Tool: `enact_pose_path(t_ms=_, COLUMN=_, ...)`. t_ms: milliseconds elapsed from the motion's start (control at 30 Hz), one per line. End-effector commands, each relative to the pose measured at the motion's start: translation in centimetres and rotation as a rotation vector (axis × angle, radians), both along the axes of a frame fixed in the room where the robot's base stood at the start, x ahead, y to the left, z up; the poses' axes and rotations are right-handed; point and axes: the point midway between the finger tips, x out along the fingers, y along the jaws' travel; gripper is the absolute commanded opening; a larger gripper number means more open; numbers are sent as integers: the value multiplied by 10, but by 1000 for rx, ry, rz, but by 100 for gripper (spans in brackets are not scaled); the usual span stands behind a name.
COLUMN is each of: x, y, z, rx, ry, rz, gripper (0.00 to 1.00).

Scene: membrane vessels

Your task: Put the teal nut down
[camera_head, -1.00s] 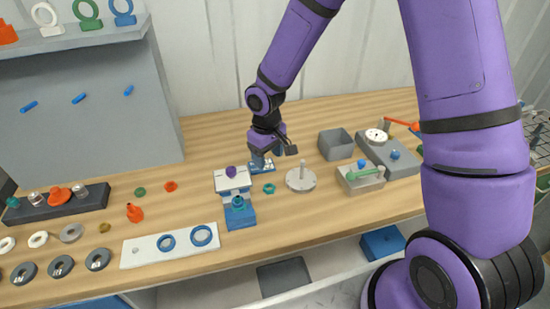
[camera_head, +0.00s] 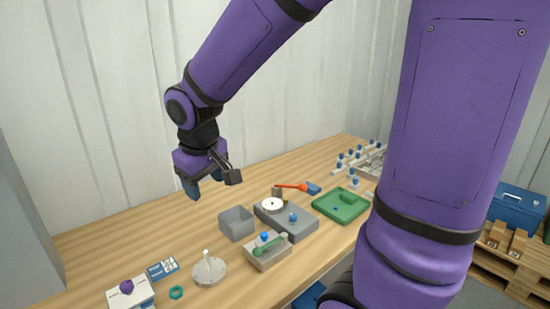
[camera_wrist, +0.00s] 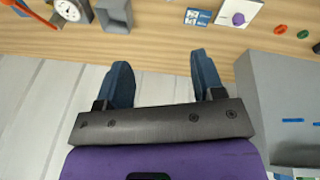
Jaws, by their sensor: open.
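The teal nut (camera_head: 176,292) lies flat on the wooden bench (camera_head: 110,245), just left of a round grey plate with a peg (camera_head: 208,270). My gripper (camera_head: 209,188) is raised above the bench, up and behind the nut, and clear of it. In the wrist view its two blue fingers (camera_wrist: 163,84) stand wide apart with nothing between them. The nut does not show clearly in the wrist view.
Near the nut are a blue-and-white card (camera_head: 162,269) and a white block with a purple knob (camera_head: 130,294). To the right stand a grey open box (camera_head: 236,223), a fixture with a green lever (camera_head: 268,252), a gauge block (camera_head: 298,226) and a green tray (camera_head: 341,206).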

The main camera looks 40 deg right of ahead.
Motion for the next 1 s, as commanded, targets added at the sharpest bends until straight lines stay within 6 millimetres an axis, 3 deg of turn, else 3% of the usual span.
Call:
enact_pose_path(t_ms=100, x=-28, y=-12, z=29, rx=16, ry=-52, rz=-45, gripper=62)
enact_pose_path(t_ms=300, x=-78, y=-29, z=63, rx=61, ry=-128, rz=-111, gripper=62)
enact_pose_path(t_ms=600, x=-145, y=-43, z=90, rx=152, ry=-223, rz=-177, gripper=62)
enact_pose_path(t_ms=800, x=-164, y=-45, z=93, rx=182, ry=-247, rz=-190, gripper=62)
enact_pose_path(t_ms=1000, x=-165, y=-46, z=94, rx=185, ry=-248, rz=-190, gripper=62)
